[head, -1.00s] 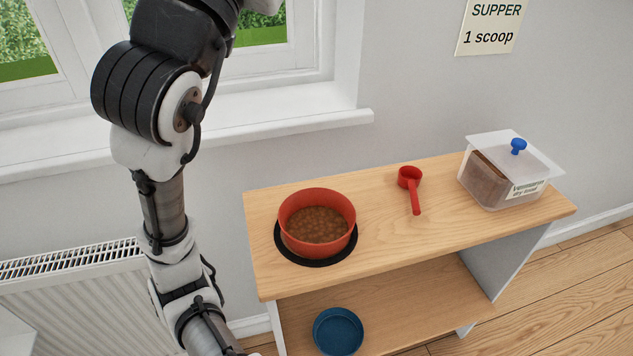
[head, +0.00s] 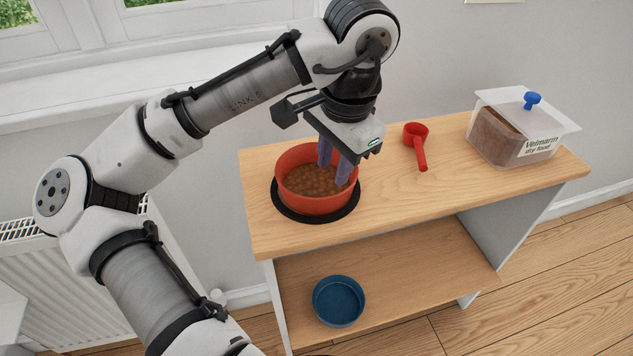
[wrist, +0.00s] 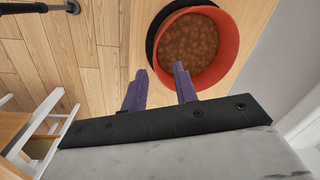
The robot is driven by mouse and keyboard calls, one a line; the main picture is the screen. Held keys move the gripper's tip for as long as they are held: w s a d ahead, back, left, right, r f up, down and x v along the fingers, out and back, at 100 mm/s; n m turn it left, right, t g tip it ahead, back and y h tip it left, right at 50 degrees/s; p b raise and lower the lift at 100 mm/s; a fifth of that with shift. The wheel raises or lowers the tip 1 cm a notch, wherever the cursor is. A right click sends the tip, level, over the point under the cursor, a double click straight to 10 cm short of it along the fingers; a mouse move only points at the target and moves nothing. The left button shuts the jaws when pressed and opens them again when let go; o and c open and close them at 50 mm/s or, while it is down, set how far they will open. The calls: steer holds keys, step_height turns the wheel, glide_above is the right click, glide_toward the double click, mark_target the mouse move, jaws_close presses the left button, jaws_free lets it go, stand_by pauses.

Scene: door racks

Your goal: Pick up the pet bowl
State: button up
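The red pet bowl (head: 315,204), full of brown kibble, sits upright on a round black mat (head: 284,209) at the left of the wooden shelf top. In the wrist view the bowl (wrist: 232,50) is at the upper right. My gripper (head: 334,175) points down at the bowl's right side in the head view. Its two purple fingers are apart with nothing held between them. In the wrist view my gripper (wrist: 160,69) has one fingertip over the bowl's near rim and the other outside it. I cannot tell whether either finger touches the bowl.
A red scoop (head: 417,145) lies on the top, right of the bowl. A clear dry-food box (head: 512,139) with a blue-knobbed lid stands farther right. A blue bowl (head: 338,301) sits on the lower shelf. The wall and window sill (head: 150,107) are behind.

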mark_target(334, 195)
step_height(334, 195, down, 3)
steer(key=shift+w+a+f, duration=0.15)
steer(key=shift+f, duration=0.05)
steer(key=shift+w+d+f, duration=0.1)
steer(key=shift+f, duration=1.25)
steer(key=shift+w+d+f, duration=0.1)
steer(key=shift+f, duration=1.25)
steer(key=shift+c, duration=0.4)
jaws_close()
